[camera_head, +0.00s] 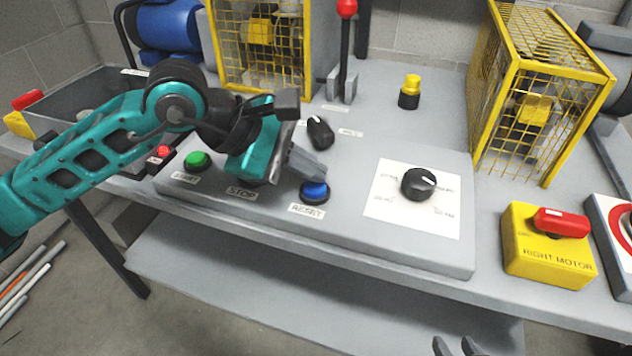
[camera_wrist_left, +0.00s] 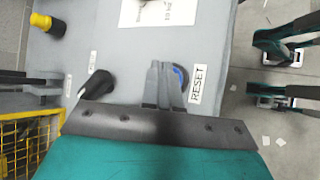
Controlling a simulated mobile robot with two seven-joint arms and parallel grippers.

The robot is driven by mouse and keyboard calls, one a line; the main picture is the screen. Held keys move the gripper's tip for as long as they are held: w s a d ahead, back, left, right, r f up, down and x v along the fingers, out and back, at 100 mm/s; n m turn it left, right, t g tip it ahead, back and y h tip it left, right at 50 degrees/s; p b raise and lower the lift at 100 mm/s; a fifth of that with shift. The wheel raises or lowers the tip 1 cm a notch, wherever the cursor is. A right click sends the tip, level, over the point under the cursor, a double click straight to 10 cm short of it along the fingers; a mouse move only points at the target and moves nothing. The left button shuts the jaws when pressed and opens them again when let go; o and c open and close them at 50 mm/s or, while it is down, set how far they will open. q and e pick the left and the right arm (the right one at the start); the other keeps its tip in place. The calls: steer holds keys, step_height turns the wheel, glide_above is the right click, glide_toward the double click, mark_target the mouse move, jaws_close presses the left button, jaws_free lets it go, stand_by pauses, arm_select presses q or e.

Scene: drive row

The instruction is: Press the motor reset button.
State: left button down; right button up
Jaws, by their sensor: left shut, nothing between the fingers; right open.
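The blue button (camera_head: 315,191) sits on the sloped grey panel above a RESET label (camera_head: 307,211). My left gripper (camera_head: 318,172) is shut and empty, its fingertips just above and behind the blue button. In the left wrist view the shut fingers (camera_wrist_left: 163,82) partly cover the blue button (camera_wrist_left: 181,75), with the RESET label (camera_wrist_left: 196,83) beside it. I cannot tell whether the fingertips touch the button. My right gripper (camera_head: 456,347) shows only its two fingertips, apart, at the bottom edge of the head view.
A green button (camera_head: 197,159) is left of my left gripper. A black selector knob (camera_head: 320,132) stands close behind its fingers. A larger dial (camera_head: 418,184) is to the right. A red-handled lever (camera_head: 346,60) and yellow cages (camera_head: 530,90) stand behind. A yellow RIGHT MOTOR box (camera_head: 545,247) is at right.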

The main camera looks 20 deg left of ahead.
mark_target(309, 188)
stand_by(0.4)
arm_select(q)
steer(key=shift+f+b, duration=0.45)
steer(key=shift+b, duration=0.25)
steer(key=shift+f, duration=0.1)
steer(key=shift+r, duration=0.55)
step_height(309, 188, up, 6)
steer(key=p, duration=0.4)
stand_by(0.5)
stand_by(0.6)
